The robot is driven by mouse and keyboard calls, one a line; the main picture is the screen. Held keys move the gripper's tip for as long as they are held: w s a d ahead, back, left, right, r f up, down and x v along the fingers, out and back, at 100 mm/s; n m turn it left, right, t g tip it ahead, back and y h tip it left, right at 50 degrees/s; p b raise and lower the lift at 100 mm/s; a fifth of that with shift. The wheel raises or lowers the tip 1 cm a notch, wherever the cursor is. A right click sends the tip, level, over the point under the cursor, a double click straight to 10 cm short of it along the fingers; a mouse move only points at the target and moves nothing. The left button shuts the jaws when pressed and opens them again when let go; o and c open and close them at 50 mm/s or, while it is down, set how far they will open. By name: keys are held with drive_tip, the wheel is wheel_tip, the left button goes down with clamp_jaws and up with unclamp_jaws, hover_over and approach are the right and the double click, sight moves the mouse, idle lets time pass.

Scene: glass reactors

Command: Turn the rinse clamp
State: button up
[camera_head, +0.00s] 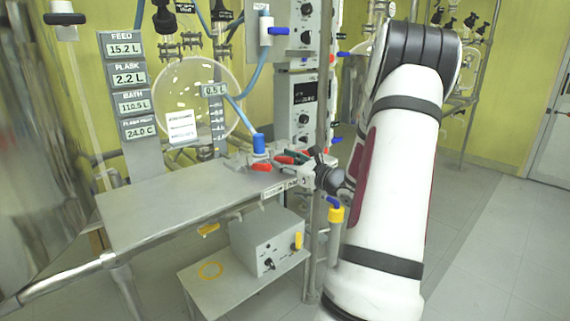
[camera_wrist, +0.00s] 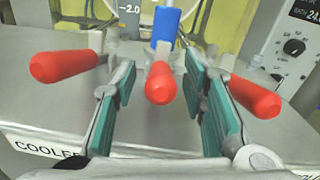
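In the wrist view a middle red handle (camera_wrist: 160,84) points toward the camera, below a blue cylinder (camera_wrist: 165,25). A left red handle (camera_wrist: 64,66) and a right red handle (camera_wrist: 254,97) stand to either side. I cannot read which one is the rinse clamp. My gripper (camera_wrist: 160,72) is open, its teal-padded fingers on either side of the middle handle with gaps visible. In the head view my gripper (camera_head: 300,172) is at the table's right end, near a red handle (camera_head: 261,168) and the blue cylinder (camera_head: 259,144); it partly hides the others.
A grey metal table (camera_head: 165,205) lies left of my arm, its top mostly clear. A grey control box (camera_head: 266,243) stands on a lower shelf. A round glass vessel (camera_head: 200,85) and upright poles stand behind. Open floor lies to the right.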

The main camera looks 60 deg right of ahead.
clamp_jaws()
